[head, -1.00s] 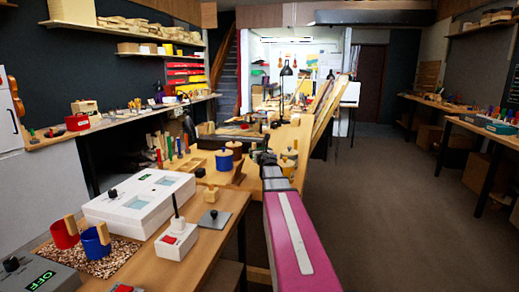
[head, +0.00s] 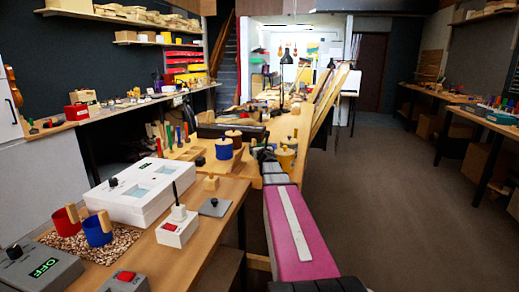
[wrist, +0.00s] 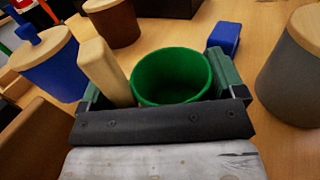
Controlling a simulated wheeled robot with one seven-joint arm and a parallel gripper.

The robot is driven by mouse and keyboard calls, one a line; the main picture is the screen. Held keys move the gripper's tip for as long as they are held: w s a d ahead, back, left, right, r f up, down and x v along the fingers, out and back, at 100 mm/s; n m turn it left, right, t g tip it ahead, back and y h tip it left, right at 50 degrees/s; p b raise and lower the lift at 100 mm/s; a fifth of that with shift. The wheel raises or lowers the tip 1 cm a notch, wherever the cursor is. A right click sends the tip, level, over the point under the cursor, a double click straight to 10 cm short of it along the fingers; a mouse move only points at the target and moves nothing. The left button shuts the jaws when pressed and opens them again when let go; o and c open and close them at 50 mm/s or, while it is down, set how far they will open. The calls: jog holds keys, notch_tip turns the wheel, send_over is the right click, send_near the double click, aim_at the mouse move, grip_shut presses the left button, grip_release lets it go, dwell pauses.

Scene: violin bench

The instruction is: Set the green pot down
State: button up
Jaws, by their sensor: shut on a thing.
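The green pot (wrist: 150,97) is an open, round cup with a pale wooden handle (wrist: 104,72) on its left side in the wrist view. My gripper (wrist: 168,90) is shut on it, with one finger on either side. The pot looks upright over the wooden bench (wrist: 262,22). Its base is hidden, so I cannot tell whether it touches the bench. In the head view my gripper (head: 265,155) is at the far end of my arm, and I cannot make out the green pot there.
In the wrist view a blue lidded pot (wrist: 52,75) stands left, a brown lidded pot (wrist: 115,28) behind, a grey lidded pot (wrist: 288,85) right. A small blue block (wrist: 224,38) sits just behind the right finger. A dark box (wrist: 160,8) lies farther back.

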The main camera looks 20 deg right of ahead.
jog(key=shift+f, duration=0.5)
jog(key=o, duration=0.6)
jog(key=shift+o, duration=0.2)
